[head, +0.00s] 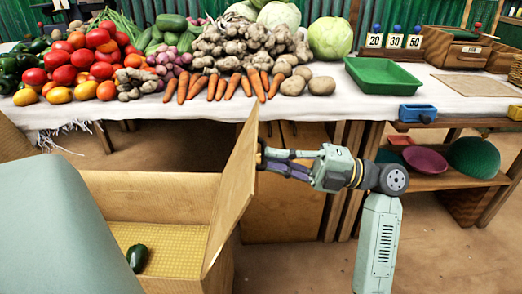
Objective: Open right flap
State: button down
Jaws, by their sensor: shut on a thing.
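A large open cardboard box (160,196) stands at the lower left in the head view. Its right flap (236,185) stands up, tilted a little outward to the right. My gripper (262,158) reaches in from the right and is shut on the upper part of this flap's edge. The fingertips are partly hidden by the flap. A dark green vegetable (137,257) lies on the yellow patterned floor of the box. Another flap (14,140) shows at the far left. A grey-green part in front hides the box's left side.
A white-covered table (380,104) behind carries tomatoes, carrots, ginger, potatoes, cabbages and a green tray (393,76). Below it, a wooden shelf (430,181) at the right holds purple and green bowls. Bare floor lies right of my arm.

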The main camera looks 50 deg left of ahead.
jog(key=shift+w+d+f+g+y+b, duration=0.4)
jog(key=shift+w+d+f+b, duration=0.1)
jog(key=shift+f+b, duration=0.25)
jog(key=shift+r, duration=0.1)
jog(key=c, duration=1.7)
grip_release()
jog(key=v, duration=1.2)
